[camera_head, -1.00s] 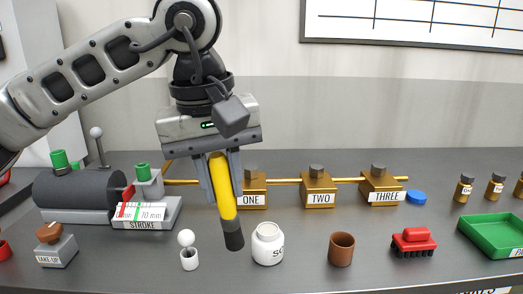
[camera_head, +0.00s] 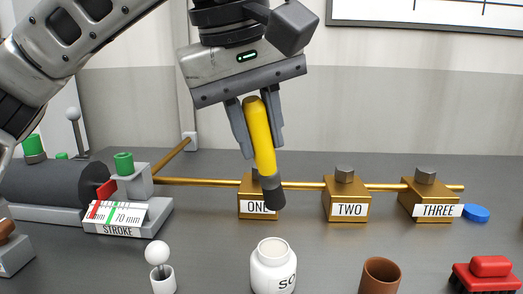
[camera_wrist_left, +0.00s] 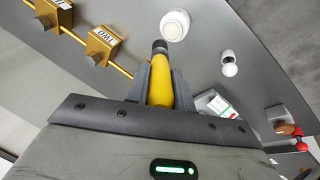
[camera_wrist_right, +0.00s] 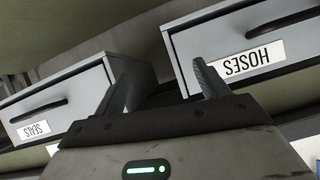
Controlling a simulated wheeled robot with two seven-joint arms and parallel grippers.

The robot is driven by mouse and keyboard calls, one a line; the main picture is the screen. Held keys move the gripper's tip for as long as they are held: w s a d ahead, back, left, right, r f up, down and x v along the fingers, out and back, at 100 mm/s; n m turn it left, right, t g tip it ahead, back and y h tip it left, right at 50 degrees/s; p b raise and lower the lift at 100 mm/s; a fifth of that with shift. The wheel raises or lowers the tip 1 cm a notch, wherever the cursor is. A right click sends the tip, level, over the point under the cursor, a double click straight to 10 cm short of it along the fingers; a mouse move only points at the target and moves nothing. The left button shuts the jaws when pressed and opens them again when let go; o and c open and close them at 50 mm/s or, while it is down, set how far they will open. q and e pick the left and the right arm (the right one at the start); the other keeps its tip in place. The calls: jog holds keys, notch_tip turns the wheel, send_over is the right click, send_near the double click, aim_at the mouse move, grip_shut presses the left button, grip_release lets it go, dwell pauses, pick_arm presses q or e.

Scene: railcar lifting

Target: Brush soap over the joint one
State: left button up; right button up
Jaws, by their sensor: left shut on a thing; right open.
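My left gripper (camera_head: 256,112) is shut on a yellow-handled brush (camera_head: 260,135) with a dark tip. The brush tilts slightly, its tip down, and overlaps the right side of joint one (camera_head: 250,182), a brass block labelled ONE on the brass pipe, in the head view. I cannot tell whether the tip touches it. The white soap jar (camera_head: 270,268), open at the top, stands in front of joint one. In the left wrist view the brush (camera_wrist_left: 160,85) points toward the jar (camera_wrist_left: 174,25). My right gripper (camera_wrist_right: 165,88) is open and empty, facing drawers.
Joints two (camera_head: 346,195) and three (camera_head: 428,197) sit further right on the pipe. A brown cup (camera_head: 380,276), a red brush-like block (camera_head: 488,274) and a white ball-topped holder (camera_head: 161,270) stand in front. The stroke gauge (camera_head: 125,215) is at left. Drawers labelled HOSES (camera_wrist_right: 250,62) and SEALS (camera_wrist_right: 60,105) face my right wrist.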

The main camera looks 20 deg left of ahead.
aim_at(258, 168)
pick_arm(q)
notch_tip(258, 168, down, 3)
jog(key=shift+r+b, duration=0.2)
jog(key=shift+b, duration=0.95)
jog(key=shift+f+b, duration=1.3)
jog(key=shift+f, duration=0.3)
pick_arm(e)
notch_tip(258, 168, down, 7)
jog(key=a+g, duration=0.1)
jog(key=shift+w+a, duration=0.2)
jog(key=shift+w, duration=0.05)
jog(key=shift+r, duration=0.1)
pick_arm(q)
jog(key=shift+f+b, duration=0.1)
jog(key=shift+b, duration=0.2)
pick_arm(e)
jog(key=shift+r+y, duration=0.1)
jog(key=shift+y, duration=0.2)
pick_arm(q)
jog(key=shift+f+b, duration=0.4)
jog(key=shift+f, duration=0.15)
pick_arm(e)
jog(key=shift+f, duration=0.55)
pick_arm(q)
jog(key=shift+f, duration=0.15)
pick_arm(e)
jog(key=shift+r, duration=0.2)
